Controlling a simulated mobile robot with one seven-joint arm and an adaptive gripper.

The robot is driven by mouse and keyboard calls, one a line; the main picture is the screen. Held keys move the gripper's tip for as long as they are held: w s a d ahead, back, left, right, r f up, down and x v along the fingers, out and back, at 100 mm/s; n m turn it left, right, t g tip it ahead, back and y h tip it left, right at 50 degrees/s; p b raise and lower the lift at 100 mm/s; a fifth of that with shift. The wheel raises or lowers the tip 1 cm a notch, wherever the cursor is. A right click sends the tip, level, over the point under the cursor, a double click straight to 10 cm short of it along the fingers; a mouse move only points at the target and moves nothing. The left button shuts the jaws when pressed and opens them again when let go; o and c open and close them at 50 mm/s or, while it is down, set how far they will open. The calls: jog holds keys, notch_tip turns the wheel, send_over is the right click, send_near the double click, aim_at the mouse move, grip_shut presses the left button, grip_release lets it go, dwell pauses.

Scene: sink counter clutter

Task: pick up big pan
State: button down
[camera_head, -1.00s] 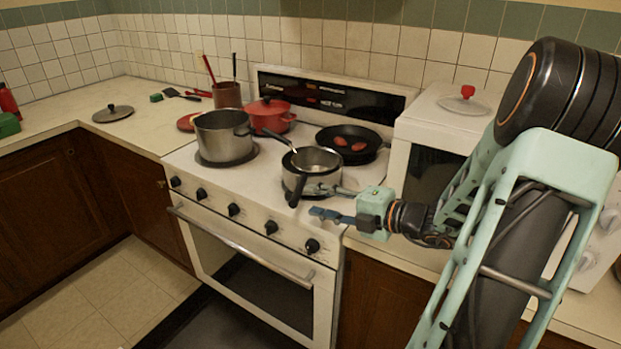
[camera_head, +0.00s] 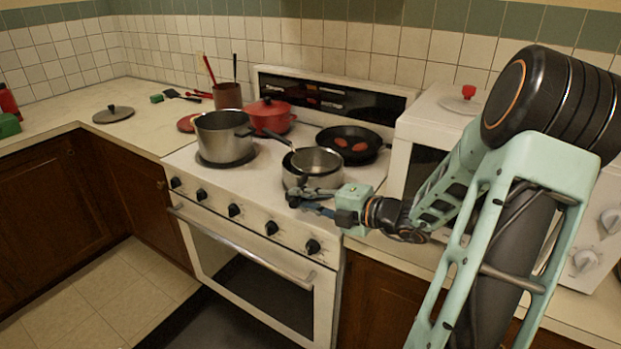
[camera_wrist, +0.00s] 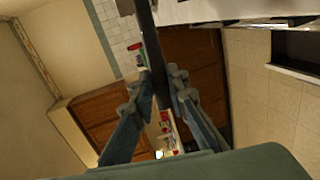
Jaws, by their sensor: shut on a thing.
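The steel pan (camera_head: 326,182), which I take as the big pan, sits on the front right burner of the stove. A metal strainer (camera_head: 316,160) rests on top of it, its long handle pointing back left. The pan's dark handle (camera_head: 294,199) points forward over the stove's front edge. My gripper (camera_head: 310,205) is at that handle. In the wrist view, the fingers of my gripper (camera_wrist: 158,88) are closed around the dark handle (camera_wrist: 148,40). The pan body is not clearly seen there.
A large steel pot (camera_head: 222,137) stands at the left, with a red pot (camera_head: 271,114) behind it. A black frying pan (camera_head: 349,145) is on the back right burner. A white microwave (camera_head: 425,145) stands right of the stove. Stove knobs (camera_head: 271,228) line the front.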

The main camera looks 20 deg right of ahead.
jog(key=shift+w+r, duration=0.1)
jog(key=shift+r, duration=0.1)
dwell(0.3)
jog(key=shift+r, duration=0.1)
